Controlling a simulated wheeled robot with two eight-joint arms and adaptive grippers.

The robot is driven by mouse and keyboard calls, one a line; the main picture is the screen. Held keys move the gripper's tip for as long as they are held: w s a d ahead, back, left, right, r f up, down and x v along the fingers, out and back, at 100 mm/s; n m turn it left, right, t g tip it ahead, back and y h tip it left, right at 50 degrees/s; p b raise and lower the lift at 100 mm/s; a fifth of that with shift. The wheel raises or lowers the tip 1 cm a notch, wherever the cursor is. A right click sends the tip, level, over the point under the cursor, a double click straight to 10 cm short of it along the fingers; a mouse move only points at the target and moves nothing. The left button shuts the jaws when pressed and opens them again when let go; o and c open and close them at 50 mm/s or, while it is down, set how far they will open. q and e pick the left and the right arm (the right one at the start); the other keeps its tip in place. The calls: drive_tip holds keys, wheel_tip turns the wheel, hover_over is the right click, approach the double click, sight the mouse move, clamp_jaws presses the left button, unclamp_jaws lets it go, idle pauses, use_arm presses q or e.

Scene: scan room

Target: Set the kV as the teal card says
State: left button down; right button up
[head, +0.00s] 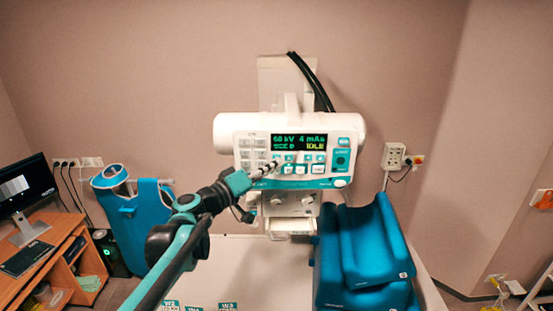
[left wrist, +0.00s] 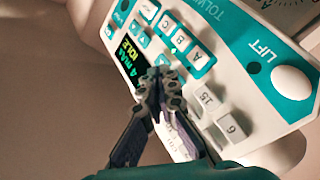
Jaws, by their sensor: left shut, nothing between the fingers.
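The control panel (head: 243,179) is on the white tube head on the wall. Its green display (head: 300,142) reads about 60 or 68 kV, 4 mAs and IDLE; the second kV digit is unclear. My left gripper (head: 276,163) is shut and empty, its tips at the buttons below the display's left part. In the left wrist view the shut fingertips (left wrist: 162,76) are close over the panel, beside the display (left wrist: 132,45); I cannot tell whether they touch a button. Cards with teal headings, W2 (head: 171,304) and W3 (head: 227,306), are cut off at the bottom edge. My right gripper is not in view.
Blue cushions (head: 375,245) are stacked at the right of the white table (head: 270,265). A teal apron (head: 140,220) hangs at left, by a wooden desk (head: 45,255) with a monitor (head: 25,190). In the left wrist view a LIFT knob (left wrist: 290,82) is at right.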

use_arm(q)
drive_tip(key=shift+w, duration=0.2)
idle(0.7)
drive_tip(key=shift+w, duration=0.25)
drive_tip(key=shift+w, duration=0.35)
idle(0.8)
drive_tip(key=shift+s, duration=0.85)
